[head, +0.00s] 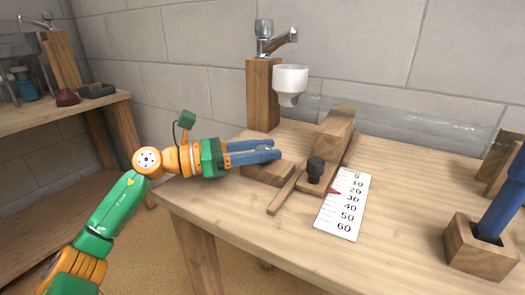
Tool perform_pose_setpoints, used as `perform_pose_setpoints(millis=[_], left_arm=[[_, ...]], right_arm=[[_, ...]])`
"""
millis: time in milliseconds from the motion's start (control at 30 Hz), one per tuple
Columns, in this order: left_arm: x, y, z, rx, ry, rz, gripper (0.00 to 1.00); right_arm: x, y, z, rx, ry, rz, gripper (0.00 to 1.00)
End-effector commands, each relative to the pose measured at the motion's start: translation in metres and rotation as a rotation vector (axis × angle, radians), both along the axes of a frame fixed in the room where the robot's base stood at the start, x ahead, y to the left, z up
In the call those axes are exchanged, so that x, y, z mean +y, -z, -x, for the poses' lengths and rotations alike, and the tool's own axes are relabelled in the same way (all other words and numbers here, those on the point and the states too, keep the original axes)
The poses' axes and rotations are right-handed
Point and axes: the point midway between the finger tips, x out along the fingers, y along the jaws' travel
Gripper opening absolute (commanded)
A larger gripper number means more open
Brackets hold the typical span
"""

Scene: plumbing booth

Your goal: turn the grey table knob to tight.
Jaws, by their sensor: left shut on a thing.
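My left gripper (258,153) comes in from the left, low over the table's left part. Its blue fingers are shut on a small grey knob (263,149) above a low wooden block (268,173). The fingers hide most of the knob, and I cannot tell how far it is turned. My right gripper is out of view.
A black knob (316,166) stands on a wooden slide with a red pointer (333,191), beside a white scale card (344,207). Behind are a tap (274,37), a white funnel (290,80) and a clear tube (410,128). A wooden holder (480,250) stands right; the front middle is clear.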

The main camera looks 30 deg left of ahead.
Motion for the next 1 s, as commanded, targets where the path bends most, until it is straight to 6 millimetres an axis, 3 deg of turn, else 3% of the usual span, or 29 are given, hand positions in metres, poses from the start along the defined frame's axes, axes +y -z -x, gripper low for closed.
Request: perform_pose_setpoints(millis=[167, 200, 300, 600, 833, 1000], left_arm=[[0.0, 0.0, 0.0, -0.001, 0.0, 0.001, 0.0], [0.0, 0.0, 0.0, -0.001, 0.0, 0.001, 0.49], [0.0, 0.0, 0.0, -0.001, -0.001, 0.001, 0.74], [0.002, 0.001, 0.001, 0.001, -0.002, -0.001, 0.74], [0.038, 0.008, 0.033, 0.003, -0.004, -0.004, 0.74], [0.05, 0.003, 0.045, 0.001, -0.002, 0.0, 0.74]], right_arm=[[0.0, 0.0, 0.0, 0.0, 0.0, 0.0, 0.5], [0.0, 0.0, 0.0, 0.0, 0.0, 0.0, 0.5], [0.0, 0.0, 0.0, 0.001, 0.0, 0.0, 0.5], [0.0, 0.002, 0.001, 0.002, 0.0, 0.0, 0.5], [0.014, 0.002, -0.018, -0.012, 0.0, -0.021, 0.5], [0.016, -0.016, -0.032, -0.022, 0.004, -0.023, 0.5]])
